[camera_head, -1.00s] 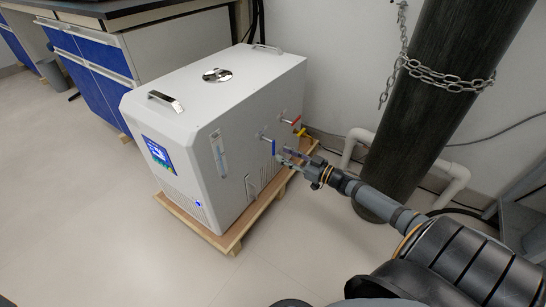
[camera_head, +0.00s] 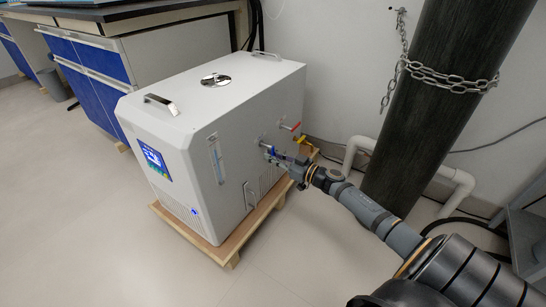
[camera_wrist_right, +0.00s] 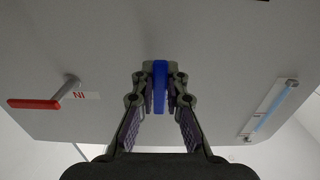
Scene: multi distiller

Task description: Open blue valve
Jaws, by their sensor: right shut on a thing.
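The blue valve (camera_head: 272,150) is on the right side panel of the white distiller (camera_head: 235,125). In the head view its handle is small and partly hidden by my right gripper (camera_head: 277,156), which reaches in from the right. In the right wrist view the blue handle (camera_wrist_right: 160,88) lies lengthwise between the two fingertips of my right gripper (camera_wrist_right: 160,91), which are shut on it from both sides. I cannot tell how far the handle is turned. My left gripper is not in view.
A red valve handle (camera_head: 291,127) and a yellow one (camera_head: 301,139) are close by on the same panel. The distiller stands on a wooden pallet (camera_head: 238,246). A dark chained cylinder (camera_head: 425,105) and white pipes (camera_head: 458,185) stand to the right. The front floor is clear.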

